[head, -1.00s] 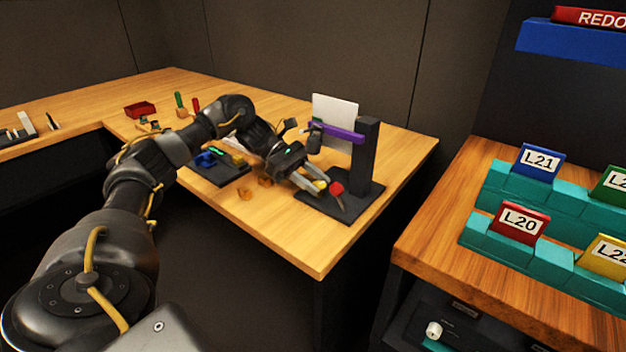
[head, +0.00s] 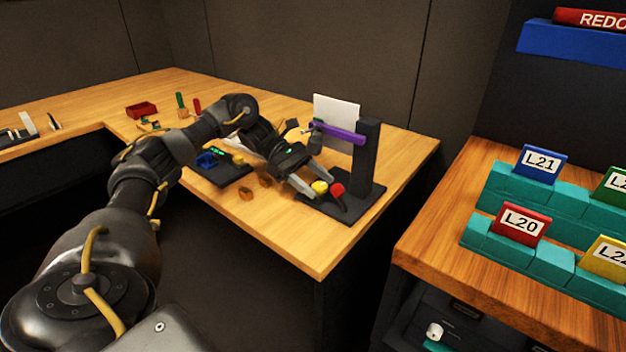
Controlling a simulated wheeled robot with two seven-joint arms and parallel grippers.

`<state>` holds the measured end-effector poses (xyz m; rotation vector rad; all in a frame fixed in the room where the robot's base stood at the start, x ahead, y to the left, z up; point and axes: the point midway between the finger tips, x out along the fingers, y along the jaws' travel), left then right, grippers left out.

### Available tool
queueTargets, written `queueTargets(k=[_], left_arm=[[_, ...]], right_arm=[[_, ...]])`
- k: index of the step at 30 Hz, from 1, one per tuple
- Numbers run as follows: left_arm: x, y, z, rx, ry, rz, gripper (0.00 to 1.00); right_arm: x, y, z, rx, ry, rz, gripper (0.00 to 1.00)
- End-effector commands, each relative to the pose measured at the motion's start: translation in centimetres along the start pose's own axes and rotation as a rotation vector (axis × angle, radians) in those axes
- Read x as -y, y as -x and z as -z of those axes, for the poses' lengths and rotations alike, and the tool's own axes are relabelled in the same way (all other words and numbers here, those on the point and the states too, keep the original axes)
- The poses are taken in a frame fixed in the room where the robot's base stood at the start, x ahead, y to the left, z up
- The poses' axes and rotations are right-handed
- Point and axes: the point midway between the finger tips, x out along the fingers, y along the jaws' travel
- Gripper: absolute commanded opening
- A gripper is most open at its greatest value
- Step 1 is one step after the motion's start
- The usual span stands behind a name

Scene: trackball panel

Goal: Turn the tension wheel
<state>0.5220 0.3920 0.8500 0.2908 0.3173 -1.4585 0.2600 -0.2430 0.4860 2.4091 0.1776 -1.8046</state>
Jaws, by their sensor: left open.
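A dark stand with a flat base (head: 352,212) and an upright post (head: 366,150) is at the right end of the wooden table. A purple bar (head: 340,133) crosses from the post, in front of a white sheet (head: 337,108). A yellow round knob (head: 320,187) and a red round knob (head: 337,189) sit low by the base. I cannot tell which part is the tension wheel. My left gripper (head: 318,181) is open, with its pale fingers close to the yellow knob; contact cannot be told. My right gripper is not in view.
A dark panel (head: 226,176) with blue and green parts and small orange-brown pieces (head: 246,193) lie left of the stand. A red box (head: 141,109) is farther back. At right, a wooden counter (head: 424,246) carries teal racks with labelled cards.

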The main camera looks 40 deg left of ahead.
Motion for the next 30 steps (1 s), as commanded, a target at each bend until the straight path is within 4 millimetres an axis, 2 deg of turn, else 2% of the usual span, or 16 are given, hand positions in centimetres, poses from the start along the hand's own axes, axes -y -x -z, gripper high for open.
queueTargets(k=[5, 10, 18, 30], left_arm=[[-0.1, 0.7, -0.1, -0.001, 0.0, 0.0, 0.56], [-0.1, 2.9, -0.2, -0.001, 0.001, -0.005, 0.56], [-0.1, 5.2, -0.3, -0.002, 0.0, -0.002, 0.56], [-0.1, 7.9, -0.2, -0.002, -0.002, -0.003, 0.56]], right_arm=[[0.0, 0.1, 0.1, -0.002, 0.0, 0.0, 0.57], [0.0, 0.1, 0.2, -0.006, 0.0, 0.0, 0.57], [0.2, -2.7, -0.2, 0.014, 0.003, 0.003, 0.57], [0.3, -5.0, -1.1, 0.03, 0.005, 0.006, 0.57]])
